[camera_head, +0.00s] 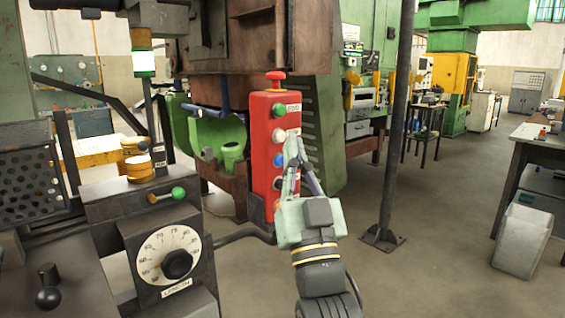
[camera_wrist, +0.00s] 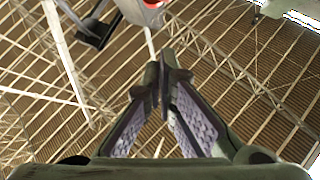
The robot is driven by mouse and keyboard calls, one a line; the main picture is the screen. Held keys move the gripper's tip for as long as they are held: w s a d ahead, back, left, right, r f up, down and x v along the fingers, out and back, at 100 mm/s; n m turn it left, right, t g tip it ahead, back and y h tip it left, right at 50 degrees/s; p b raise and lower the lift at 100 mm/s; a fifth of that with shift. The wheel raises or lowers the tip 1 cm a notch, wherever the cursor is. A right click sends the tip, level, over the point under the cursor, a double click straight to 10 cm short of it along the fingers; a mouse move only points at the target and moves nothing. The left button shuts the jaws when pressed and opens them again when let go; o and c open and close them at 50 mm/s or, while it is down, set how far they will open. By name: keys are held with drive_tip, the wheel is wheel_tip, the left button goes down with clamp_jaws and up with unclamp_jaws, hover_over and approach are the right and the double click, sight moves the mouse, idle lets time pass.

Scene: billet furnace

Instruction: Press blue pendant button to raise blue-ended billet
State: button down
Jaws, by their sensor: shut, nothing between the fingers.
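The red pendant (camera_head: 263,150) stands upright in the middle of the head view, with a column of coloured buttons on its front. The blue button (camera_head: 279,160) shows near the middle of that column, just left of my fingers. My gripper (camera_head: 293,138) is shut and empty, fingers pointing up in front of the pendant's right side. Its tips appear slightly above and right of the blue button; I cannot tell whether they touch the pendant. In the wrist view my closed fingers (camera_wrist: 160,75) show against the roof. I cannot make out a blue-ended billet.
A green button (camera_head: 279,110) and a white button (camera_head: 279,135) sit above the blue one. A dark post (camera_head: 397,130) stands right of my gripper. A control box with a dial (camera_head: 170,255) is at the lower left. Open floor (camera_head: 440,260) lies at the right.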

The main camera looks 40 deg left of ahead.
sight(280, 161)
drive_tip(key=w+d+f+m+h, duration=0.1)
drive_tip(key=w+f+m+h, duration=0.2)
drive_tip(key=w+f, duration=0.3)
drive_tip(key=shift+w+d+t+h, duration=0.2)
drive_tip(key=shift+w+t+h, duration=0.2)
drive_tip(key=shift+w+h, duration=0.45)
drive_tip(key=a, duration=0.8)
drive_tip(key=shift+w+a, duration=0.35)
drive_tip(key=shift+a, duration=0.05)
drive_tip(key=shift+a, duration=0.15)
drive_tip(key=shift+a, duration=0.25)
